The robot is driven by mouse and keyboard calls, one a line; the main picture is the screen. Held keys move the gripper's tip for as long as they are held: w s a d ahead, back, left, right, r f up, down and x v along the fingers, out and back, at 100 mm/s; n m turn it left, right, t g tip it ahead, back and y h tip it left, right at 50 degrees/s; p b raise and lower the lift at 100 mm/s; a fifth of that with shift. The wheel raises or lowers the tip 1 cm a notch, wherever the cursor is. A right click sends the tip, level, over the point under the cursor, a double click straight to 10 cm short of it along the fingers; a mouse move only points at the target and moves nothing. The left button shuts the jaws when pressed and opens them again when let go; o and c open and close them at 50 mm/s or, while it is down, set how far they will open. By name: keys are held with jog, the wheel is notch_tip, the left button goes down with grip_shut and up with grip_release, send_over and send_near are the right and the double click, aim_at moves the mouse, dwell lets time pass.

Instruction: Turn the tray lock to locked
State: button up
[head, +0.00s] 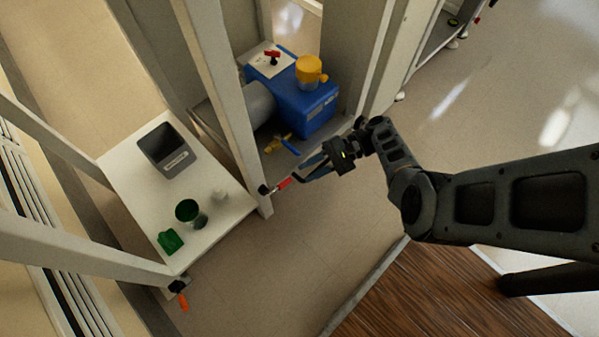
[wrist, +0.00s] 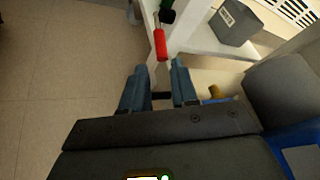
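A red-handled lever (head: 284,183) sits on a black pivot (head: 264,190) at the right corner of a white tray-like shelf (head: 222,225). An orange-handled lever (head: 183,301) hangs at its front corner. I cannot tell which one is the tray lock; no lock markings are readable. My gripper (head: 304,172) is right beside the red lever, its blue fingers pointing toward it. In the wrist view the red lever (wrist: 160,44) lies just beyond the two fingertips (wrist: 157,70), about in line with the gap. The fingers are apart, with nothing between them.
The shelf carries a grey labelled bin (head: 168,148), a green cup (head: 188,211), a green block (head: 170,241) and a small white item (head: 220,196). A blue machine (head: 305,105) with a yellow cap (head: 309,70) stands behind. A pale upright post (head: 228,110) rises near the red lever.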

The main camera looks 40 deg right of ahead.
jog(key=shift+s+d, duration=0.15)
jog(key=shift+d, duration=0.15)
jog(key=shift+r, duration=0.15)
jog(key=shift+c, duration=0.7)
jog(key=w+r+n+g+h+p, duration=0.1)
jog(key=r+n+g+p, duration=0.1)
jog(key=n, duration=0.1)
jog(key=a+r+n+g+h+p, duration=0.1)
jog(key=r+n+g+h+p, duration=0.1)
jog(key=r+n, duration=0.1)
jog(key=w+r+n+g+h+p, duration=0.1)
jog(key=r+n+g+p, duration=0.1)
jog(key=r+n, duration=0.1)
jog(key=shift+w+a+h+p, duration=0.3)
jog(key=shift+w+h+p, duration=0.05)
jog(key=shift+h, duration=0.05)
grip_shut()
jog(key=w+a+r+n+g+h+p, duration=0.1)
jog(key=w+r+n+g+h+p, duration=0.15)
jog(key=w+r+n+h, duration=0.35)
jog(key=b, duration=0.6)
send_near(286, 181)
jog(key=shift+n+t, duration=0.4)
jog(key=shift+t, duration=0.05)
jog(key=x, duration=0.6)
jog(key=shift+s+f, duration=0.3)
jog(key=shift+s, duration=0.1)
